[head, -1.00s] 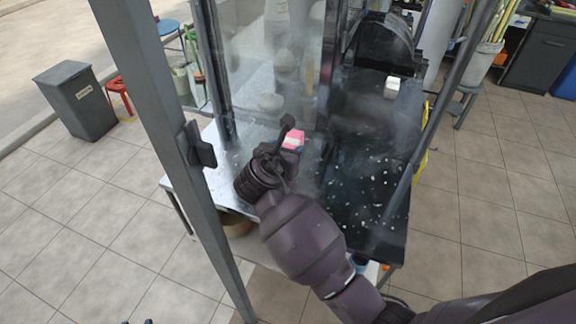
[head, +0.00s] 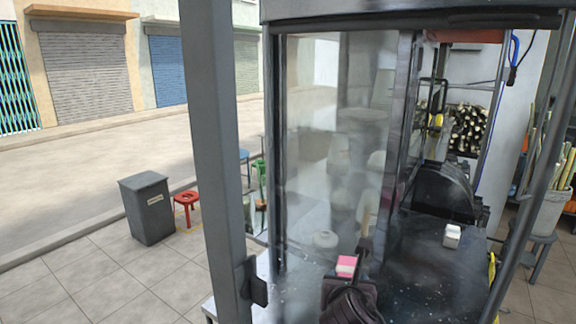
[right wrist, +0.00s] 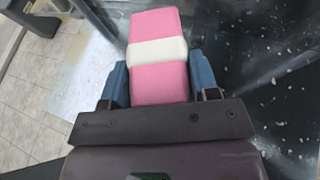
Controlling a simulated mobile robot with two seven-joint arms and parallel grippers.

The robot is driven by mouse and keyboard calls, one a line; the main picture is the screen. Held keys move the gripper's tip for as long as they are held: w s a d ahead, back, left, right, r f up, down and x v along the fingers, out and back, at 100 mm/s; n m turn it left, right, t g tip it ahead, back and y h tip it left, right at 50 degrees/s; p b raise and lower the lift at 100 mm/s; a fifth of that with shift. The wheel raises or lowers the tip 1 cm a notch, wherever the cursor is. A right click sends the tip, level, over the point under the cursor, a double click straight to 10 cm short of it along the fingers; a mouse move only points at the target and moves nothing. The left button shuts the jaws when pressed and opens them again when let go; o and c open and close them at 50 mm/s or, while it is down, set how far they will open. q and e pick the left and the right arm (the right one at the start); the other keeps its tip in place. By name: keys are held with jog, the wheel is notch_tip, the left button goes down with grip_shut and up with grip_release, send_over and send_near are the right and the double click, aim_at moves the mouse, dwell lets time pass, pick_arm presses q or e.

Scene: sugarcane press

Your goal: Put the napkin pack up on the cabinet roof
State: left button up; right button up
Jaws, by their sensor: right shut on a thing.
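The napkin pack (head: 346,266) is pink with a white band. In the right wrist view the pack (right wrist: 158,84) sits between the two blue fingers of my right gripper (right wrist: 160,85), which is shut on it. In the head view my right gripper (head: 350,280) shows at the bottom, over the metal counter in front of the glass cabinet. The cabinet roof (head: 400,10) shows as a dark edge along the top of the head view, well above the pack. Its upper surface is hardly visible. My left gripper is not in view.
A grey post (head: 215,150) stands left of the cabinet glass (head: 320,150). A small white block (head: 452,236) sits on the dark counter (head: 420,270) at right. A slanted bar (head: 530,170) crosses the right side. A grey bin (head: 147,208) and red stool (head: 186,203) stand on the floor at left.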

jog(key=s+d+f+n+y+b, duration=0.2)
jog(key=s+d+f, duration=0.3)
jog(key=s+d, duration=0.3)
jog(key=shift+s+d+f+y, duration=0.2)
jog(key=shift+s+d+y, duration=0.05)
jog(key=shift+y, duration=0.15)
jog(key=shift+r, duration=0.1)
jog(key=shift+a, duration=0.1)
dwell(0.5)
dwell(0.3)
